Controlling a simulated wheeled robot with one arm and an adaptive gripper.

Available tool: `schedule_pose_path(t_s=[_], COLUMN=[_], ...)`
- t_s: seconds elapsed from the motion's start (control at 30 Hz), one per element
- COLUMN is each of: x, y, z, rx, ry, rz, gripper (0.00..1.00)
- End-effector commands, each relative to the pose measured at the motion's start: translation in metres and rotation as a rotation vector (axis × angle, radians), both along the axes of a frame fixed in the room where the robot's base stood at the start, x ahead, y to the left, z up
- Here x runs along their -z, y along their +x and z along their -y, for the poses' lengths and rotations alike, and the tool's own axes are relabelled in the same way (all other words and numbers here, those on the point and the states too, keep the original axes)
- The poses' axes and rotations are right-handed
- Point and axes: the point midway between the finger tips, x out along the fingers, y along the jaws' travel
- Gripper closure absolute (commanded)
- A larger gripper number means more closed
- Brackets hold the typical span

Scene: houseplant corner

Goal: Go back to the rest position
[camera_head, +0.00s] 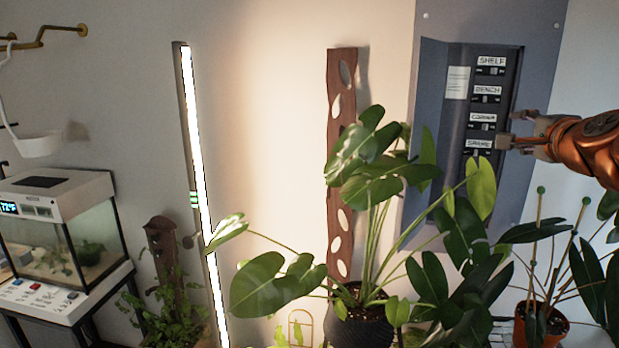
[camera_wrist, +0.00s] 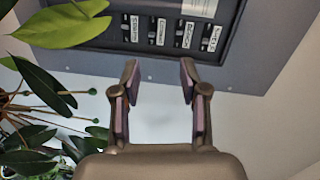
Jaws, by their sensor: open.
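My gripper (camera_head: 513,129) is at the right of the head view, in front of the right edge of a grey wall panel (camera_head: 545,50). In the wrist view my gripper (camera_wrist: 159,76) is open, with nothing between its two fingers. The panel's dark inset holds a column of small switches labelled SHELF (camera_head: 491,62), BENCH (camera_head: 487,91), CORNER (camera_head: 482,118) and SPARE (camera_head: 478,144). No contact with a switch shows. The switch settings are too small to tell.
A big leafy plant in a dark pot (camera_head: 358,325) stands below and left of the panel. Another plant in an orange pot (camera_head: 541,326) stands below my arm. A lit light bar (camera_head: 200,180) and a glass tank (camera_head: 70,240) are farther left.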

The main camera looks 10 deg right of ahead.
Motion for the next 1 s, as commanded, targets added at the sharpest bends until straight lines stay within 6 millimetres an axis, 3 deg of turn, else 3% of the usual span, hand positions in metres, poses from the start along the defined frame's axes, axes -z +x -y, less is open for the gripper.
schedule_pose_path(t_s=[0.27, 0.43, 0.57, 0.67, 0.8, 1.0], x=[0.047, 0.104, 0.156, 0.197, 0.256, 0.329], y=[0.021, 0.019, 0.002, -0.023, -0.072, -0.164], z=[-0.084, -0.166, -0.225, -0.263, -0.305, -0.334], rx=[-0.185, -0.382, -0.545, -0.674, -0.858, -1.125], ry=[-0.105, -0.228, -0.334, -0.418, -0.537, -0.693], rz=[-0.171, -0.355, -0.511, -0.635, -0.818, -1.092], gripper=[0.56, 0.56, 0.56, 0.56, 0.56, 0.56])
